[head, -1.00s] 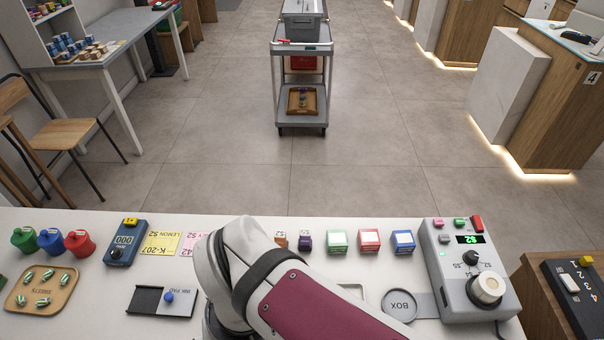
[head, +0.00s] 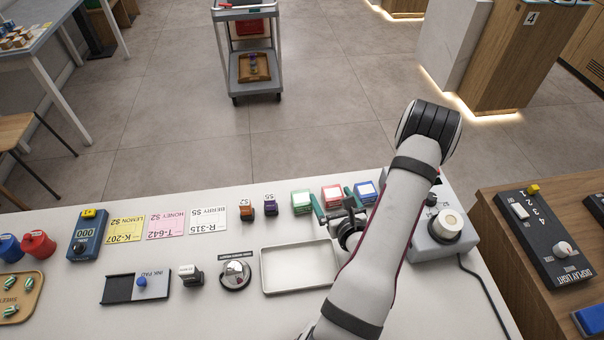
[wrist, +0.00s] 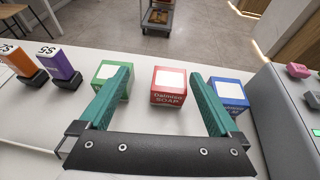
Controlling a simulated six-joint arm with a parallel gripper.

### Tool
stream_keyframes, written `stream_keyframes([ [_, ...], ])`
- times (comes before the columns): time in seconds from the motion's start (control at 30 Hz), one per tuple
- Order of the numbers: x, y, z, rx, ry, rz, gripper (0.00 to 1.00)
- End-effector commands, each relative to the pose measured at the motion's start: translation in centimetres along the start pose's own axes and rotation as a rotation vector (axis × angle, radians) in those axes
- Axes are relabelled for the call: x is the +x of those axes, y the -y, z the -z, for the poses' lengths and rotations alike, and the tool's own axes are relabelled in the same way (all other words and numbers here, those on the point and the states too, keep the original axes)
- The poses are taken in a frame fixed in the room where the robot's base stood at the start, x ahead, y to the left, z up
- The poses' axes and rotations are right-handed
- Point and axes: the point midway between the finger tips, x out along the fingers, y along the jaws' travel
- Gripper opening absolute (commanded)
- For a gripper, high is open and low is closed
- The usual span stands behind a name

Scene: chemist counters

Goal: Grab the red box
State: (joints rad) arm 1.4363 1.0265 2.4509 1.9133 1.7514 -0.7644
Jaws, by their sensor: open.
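The red box (head: 332,196) stands on the white counter between a green box (head: 301,202) and a blue box (head: 366,193). In the wrist view the red box (wrist: 168,87) has a white top and soap lettering on its front. My gripper (head: 337,208) is open, with its green fingers spread. In the wrist view my gripper (wrist: 163,90) has its left finger over part of the green box (wrist: 109,75) and its right finger over part of the blue box (wrist: 230,93). The red box shows between the fingers, with nothing held.
An empty rectangular tray (head: 300,268) lies in front of the boxes. A grey machine with a knob (head: 446,225) stands right of the blue box.

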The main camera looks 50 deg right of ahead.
Motion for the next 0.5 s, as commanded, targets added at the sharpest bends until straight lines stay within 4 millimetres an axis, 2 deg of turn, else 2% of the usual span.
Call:
stream_keyframes([
  [0.03, -0.2, 0.8, 0.8, 0.014, -0.015, 0.034, 0.97],
  [0.1, -0.4, 1.4, 1.3, 0.020, -0.024, 0.057, 0.97],
  [0.23, -0.1, 1.4, 1.3, 0.018, -0.024, 0.057, 0.97],
  [0.37, 1.9, 1.4, 1.3, 0.016, -0.023, 0.052, 0.97],
  [0.5, 4.7, 1.5, 1.3, 0.016, -0.021, 0.052, 0.97],
])
